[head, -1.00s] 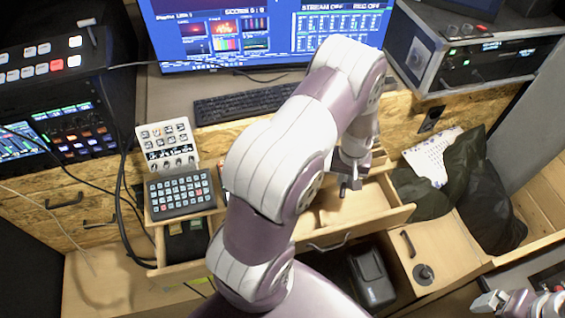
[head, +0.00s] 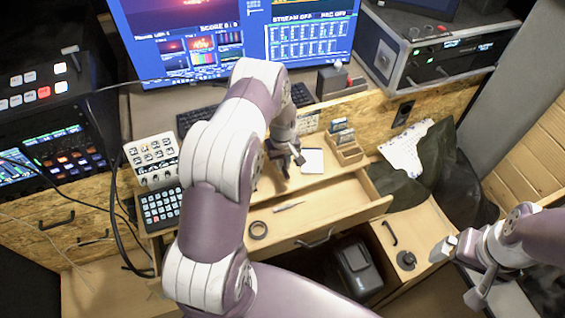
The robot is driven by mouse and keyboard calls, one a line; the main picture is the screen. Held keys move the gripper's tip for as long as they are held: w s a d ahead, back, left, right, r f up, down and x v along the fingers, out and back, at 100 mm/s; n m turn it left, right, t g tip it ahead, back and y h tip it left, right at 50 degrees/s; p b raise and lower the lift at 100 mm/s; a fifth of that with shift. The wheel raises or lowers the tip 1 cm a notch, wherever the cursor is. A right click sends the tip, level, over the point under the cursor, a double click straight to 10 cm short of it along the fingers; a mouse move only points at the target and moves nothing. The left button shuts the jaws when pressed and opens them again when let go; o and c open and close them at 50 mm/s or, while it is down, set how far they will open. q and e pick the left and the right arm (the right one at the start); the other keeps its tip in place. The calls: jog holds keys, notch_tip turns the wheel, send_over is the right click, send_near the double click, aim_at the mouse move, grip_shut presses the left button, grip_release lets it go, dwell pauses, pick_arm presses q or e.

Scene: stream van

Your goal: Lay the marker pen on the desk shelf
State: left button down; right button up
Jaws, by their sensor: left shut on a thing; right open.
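My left gripper (head: 286,162) is shut on a small, thin grey thing, which I take to be the marker pen (head: 297,154). The fingers hide most of it. The gripper is over the wooden desk shelf (head: 268,184), left of a white notepad (head: 312,161) and behind the open drawer (head: 330,200). I cannot tell whether the pen touches the shelf. My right gripper (head: 458,272) is open and empty at the lower right, away from the desk.
A wooden organizer (head: 346,150) stands right of the notepad. A keypad (head: 161,207) and control panel (head: 152,157) are at the left. A keyboard (head: 195,118) lies behind my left arm.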

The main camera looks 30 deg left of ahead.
pick_arm(q)
jog(key=shift+w+f, duration=0.1)
jog(key=shift+f, duration=0.95)
jog(key=c, duration=1.1)
grip_release()
jog(key=shift+f, duration=0.1)
